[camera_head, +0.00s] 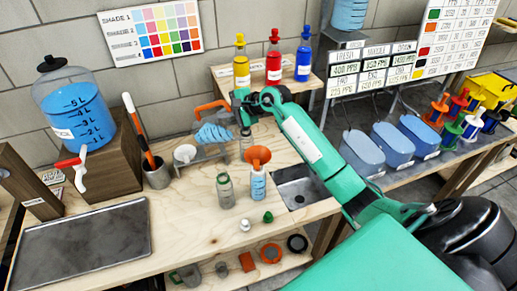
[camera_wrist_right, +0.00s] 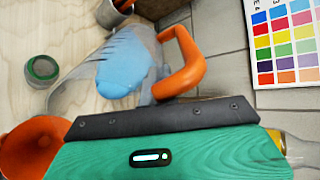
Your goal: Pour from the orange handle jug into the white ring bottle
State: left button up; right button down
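The jug with the orange handle (camera_head: 212,106) is clear and holds blue liquid (camera_head: 213,133); it is at the back of the wooden bench. The right wrist view shows its handle (camera_wrist_right: 184,62) and blue liquid (camera_wrist_right: 126,62) close up. My right gripper (camera_head: 243,102) is just right of the handle; its fingers are not clear, so I cannot tell whether it touches or grips. A small bottle with a blue-and-white body (camera_head: 258,184) stands in front with an orange funnel (camera_head: 257,155) on top; its ring is hard to make out. A green-ring bottle (camera_head: 225,190) stands left of it. My left gripper is out of view.
A white cap (camera_head: 245,225) and green cap (camera_head: 268,217) lie in front of the bottles. A large blue dispenser (camera_head: 75,105) and brush cup (camera_head: 156,172) stand left. Colored bottles (camera_head: 273,62) stand on a raised shelf behind my arm.

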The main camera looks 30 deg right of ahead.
jog(key=shift+w+a, duration=0.1)
jog(key=shift+w, duration=0.1)
jog(key=shift+s+r, duration=0.1)
jog(key=shift+s, duration=0.2)
jog(key=shift+w, duration=0.2)
jog(key=shift+s+d+r, duration=0.1)
jog(key=shift+s+d, duration=0.1)
jog(key=shift+s, duration=0.05)
